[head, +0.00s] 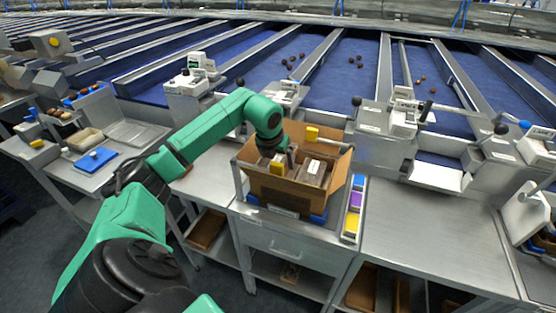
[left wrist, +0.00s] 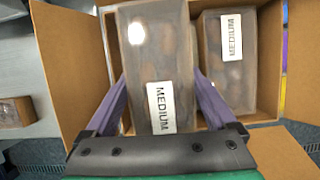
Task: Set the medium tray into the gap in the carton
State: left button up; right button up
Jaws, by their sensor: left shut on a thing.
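The open cardboard carton (head: 290,191) stands on the metal bench in the middle of the head view. My left gripper (head: 277,160) reaches down into it. In the left wrist view my left gripper (left wrist: 157,95) is shut on the medium tray (left wrist: 150,50), a clear-lidded tray with a white MEDIUM label, its fingers on either side. The held tray is over or inside the carton; its depth is unclear. A second tray labelled MEDIUM (left wrist: 232,65) sits to its right inside the carton and also shows in the head view (head: 315,172). My right gripper is not in view.
Blue, purple and yellow blocks (head: 354,199) lie in a strip right of the carton. Weighing machines (head: 405,115) stand behind on the bench. The bench top (head: 420,225) at right is clear. Carton flaps (left wrist: 75,40) stand open around the gripper.

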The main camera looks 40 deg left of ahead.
pick_arm(q)
jog(key=shift+f, duration=0.3)
jog(key=o, duration=1.2)
notch_tip(320, 180, up, 12)
jog(key=p, duration=0.8)
jog(key=shift+p, duration=0.35)
